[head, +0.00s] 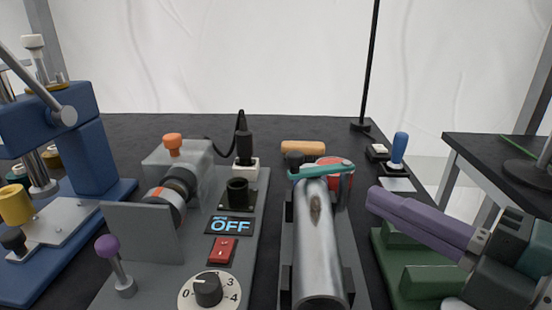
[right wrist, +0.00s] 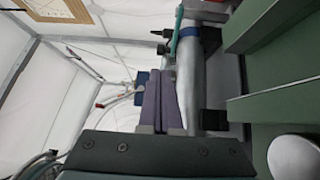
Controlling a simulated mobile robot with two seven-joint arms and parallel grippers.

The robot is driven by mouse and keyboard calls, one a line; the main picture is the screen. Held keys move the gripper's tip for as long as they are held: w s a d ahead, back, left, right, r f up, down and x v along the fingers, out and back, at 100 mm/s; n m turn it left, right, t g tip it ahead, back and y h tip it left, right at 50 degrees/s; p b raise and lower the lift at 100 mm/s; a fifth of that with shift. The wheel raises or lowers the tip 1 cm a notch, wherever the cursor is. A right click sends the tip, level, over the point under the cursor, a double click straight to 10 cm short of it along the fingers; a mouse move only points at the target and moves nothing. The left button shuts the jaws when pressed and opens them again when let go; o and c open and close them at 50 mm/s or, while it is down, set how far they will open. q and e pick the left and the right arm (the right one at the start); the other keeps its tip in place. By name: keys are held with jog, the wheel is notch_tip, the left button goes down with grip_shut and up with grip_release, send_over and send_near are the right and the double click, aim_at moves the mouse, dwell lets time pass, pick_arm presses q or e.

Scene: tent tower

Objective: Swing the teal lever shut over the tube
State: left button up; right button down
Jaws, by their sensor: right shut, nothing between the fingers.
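The silver tube (head: 320,250) lies lengthwise in a dark cradle, pointing away from me. The teal lever (head: 322,170) shows as a bar running crosswise at the tube's far end; whether it touches the tube I cannot tell. In the right wrist view the lever (right wrist: 177,32) and tube (right wrist: 188,85) appear beyond my fingers. My right gripper (head: 374,198) has purple fingers pressed together, with nothing between them. It is right of the tube, its tips pointing toward the tube's far part, apart from the lever. My left gripper is not in view.
A grey panel with an OFF display (head: 230,226), red switch (head: 222,250) and dial (head: 208,289) stands left of the tube. A blue press (head: 88,160) is farther left. A green block (head: 432,281) lies under my right gripper. A blue-handled stick (head: 399,148) stands behind.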

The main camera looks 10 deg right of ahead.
aim_at(301, 161)
jog(key=x, duration=0.9)
jog(key=shift+w+a, duration=0.15)
jog(key=shift+w, duration=0.1)
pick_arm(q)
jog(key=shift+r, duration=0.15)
pick_arm(e)
jog(key=shift+w+a, duration=0.1)
jog(key=shift+w, duration=0.05)
jog(key=shift+w+a, duration=0.1)
jog(key=shift+w, duration=0.05)
jog(key=shift+w+a, duration=0.15)
jog(key=shift+w, duration=0.1)
jog(key=shift+x, duration=0.75)
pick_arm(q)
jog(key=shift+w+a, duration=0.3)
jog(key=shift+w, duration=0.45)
